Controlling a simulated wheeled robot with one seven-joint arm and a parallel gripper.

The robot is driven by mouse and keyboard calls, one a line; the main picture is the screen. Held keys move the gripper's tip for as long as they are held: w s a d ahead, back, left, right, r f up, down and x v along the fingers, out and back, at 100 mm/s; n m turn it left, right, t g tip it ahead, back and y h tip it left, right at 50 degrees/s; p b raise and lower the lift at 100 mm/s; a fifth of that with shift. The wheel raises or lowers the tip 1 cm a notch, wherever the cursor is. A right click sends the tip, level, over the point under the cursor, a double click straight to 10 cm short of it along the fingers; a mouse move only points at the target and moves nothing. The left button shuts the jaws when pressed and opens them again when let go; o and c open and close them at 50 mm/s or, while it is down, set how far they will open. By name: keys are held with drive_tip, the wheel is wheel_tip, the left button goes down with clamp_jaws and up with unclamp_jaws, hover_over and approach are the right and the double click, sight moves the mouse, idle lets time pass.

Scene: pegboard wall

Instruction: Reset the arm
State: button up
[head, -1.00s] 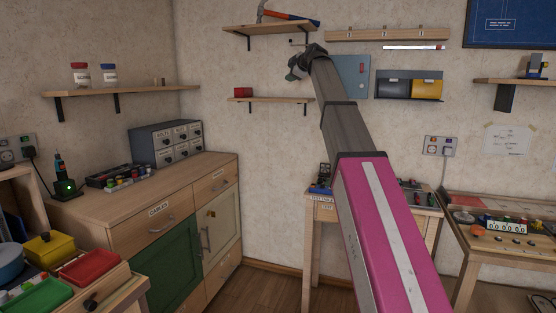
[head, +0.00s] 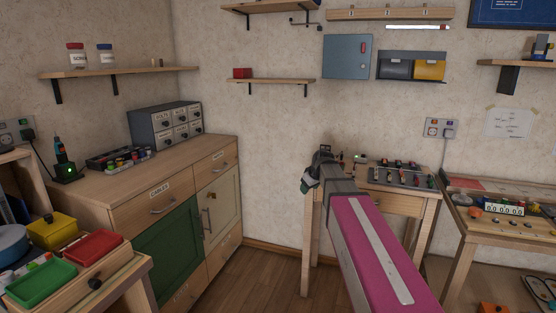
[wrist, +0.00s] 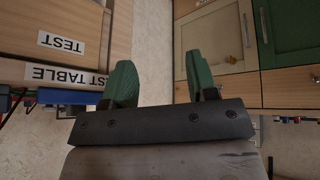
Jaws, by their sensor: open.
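My gripper (wrist: 162,84) shows in the wrist view as two green fingers standing apart, with nothing between them. In the head view my gripper (head: 310,183) is at the end of my pink and grey arm, in front of the left end of the small wooden test table (head: 393,199). The fingers are partly hidden there by the wrist. The test table's labels show at the left of the wrist view (wrist: 62,42).
A wooden cabinet (head: 140,201) with green and cream doors stands left, with floor between it and the table. Shelves (head: 270,81), a grey wall box (head: 346,58) and bins hang above. A second workbench (head: 490,225) is at right, colored trays (head: 40,283) at lower left.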

drive_tip(key=s+d+f+m+g+h, duration=0.1)
drive_tip(key=s+d+f+m+g, duration=0.1)
drive_tip(key=s+f, duration=0.9)
drive_tip(key=s+d+f+m+g+h, duration=0.1)
drive_tip(key=s+d+f+m+g, duration=0.2)
drive_tip(key=s+f, duration=0.8)
drive_tip(key=s+m, duration=0.2)
drive_tip(key=s, duration=0.2)
drive_tip(key=shift+s+d+f+m+h, duration=0.25)
drive_tip(key=shift+s+m+h, duration=0.05)
